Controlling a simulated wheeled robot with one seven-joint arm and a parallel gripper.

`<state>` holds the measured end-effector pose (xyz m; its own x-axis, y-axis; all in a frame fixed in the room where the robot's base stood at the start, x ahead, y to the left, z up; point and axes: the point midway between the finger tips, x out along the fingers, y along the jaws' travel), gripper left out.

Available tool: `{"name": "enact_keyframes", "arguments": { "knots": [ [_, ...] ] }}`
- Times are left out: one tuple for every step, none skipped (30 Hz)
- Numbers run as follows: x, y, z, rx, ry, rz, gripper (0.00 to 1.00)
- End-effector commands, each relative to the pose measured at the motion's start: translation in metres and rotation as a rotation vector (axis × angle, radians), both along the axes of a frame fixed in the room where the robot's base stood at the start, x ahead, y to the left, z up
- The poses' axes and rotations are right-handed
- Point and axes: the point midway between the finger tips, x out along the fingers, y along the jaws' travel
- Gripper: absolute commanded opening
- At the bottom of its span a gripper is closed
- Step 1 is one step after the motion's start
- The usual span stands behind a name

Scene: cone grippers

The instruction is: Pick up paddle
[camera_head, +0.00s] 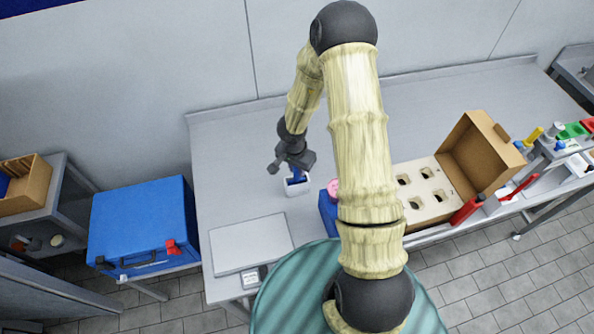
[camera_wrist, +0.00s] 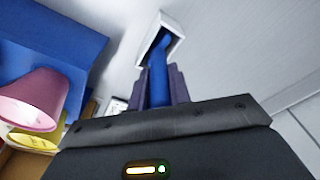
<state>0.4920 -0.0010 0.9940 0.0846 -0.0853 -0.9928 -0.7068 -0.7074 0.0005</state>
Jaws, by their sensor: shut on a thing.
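My gripper (camera_head: 291,160) is over the grey table, above a small white square container (camera_head: 299,187). The blue paddle (camera_head: 297,176) is below the gripper, with its lower end in the container. In the wrist view, the blue paddle (camera_wrist: 158,80) lies between the two dark fingers (camera_wrist: 162,86), which are shut on it. Its far end is inside the white container (camera_wrist: 160,42). The upper part of the paddle is hidden by the gripper.
A blue block (camera_head: 328,212) and a pink cup-like piece (camera_head: 333,188) stand right of the container, partly behind my arm. A flat grey plate (camera_head: 250,243) lies at the front left. An open cardboard box (camera_head: 478,152) stands to the right. The table's back left is clear.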

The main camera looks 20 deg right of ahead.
Motion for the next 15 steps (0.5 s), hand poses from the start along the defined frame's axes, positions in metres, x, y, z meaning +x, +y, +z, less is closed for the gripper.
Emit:
{"name": "enact_keyframes", "arguments": {
  "knots": [
    [0.000,-0.001,0.012,0.002,-0.002,-0.004,0.00],
    [0.000,-0.001,0.017,0.000,-0.002,-0.004,0.00],
    [0.001,-0.001,0.025,0.002,-0.003,-0.004,0.00],
    [0.001,-0.001,0.031,0.000,-0.003,-0.006,0.00],
    [0.001,-0.001,0.037,0.002,-0.003,-0.004,0.00],
    [0.001,-0.001,0.045,0.001,-0.004,-0.005,0.00],
    [0.001,-0.001,0.051,0.001,-0.004,-0.005,0.00],
    [0.001,-0.001,0.057,0.001,-0.004,-0.004,0.00],
    [0.001,-0.001,0.064,0.002,-0.003,-0.004,0.00],
    [0.001,-0.001,0.068,0.000,-0.003,-0.003,0.00],
    [0.001,-0.001,0.072,0.000,-0.003,-0.004,0.00],
    [0.001,-0.001,0.077,0.001,-0.002,-0.003,0.00],
    [0.000,-0.001,0.079,0.000,-0.002,-0.002,0.00],
    [0.000,-0.001,0.081,-0.001,-0.001,-0.002,0.00],
    [0.000,-0.001,0.083,-0.001,-0.001,-0.002,0.00]
  ]
}}
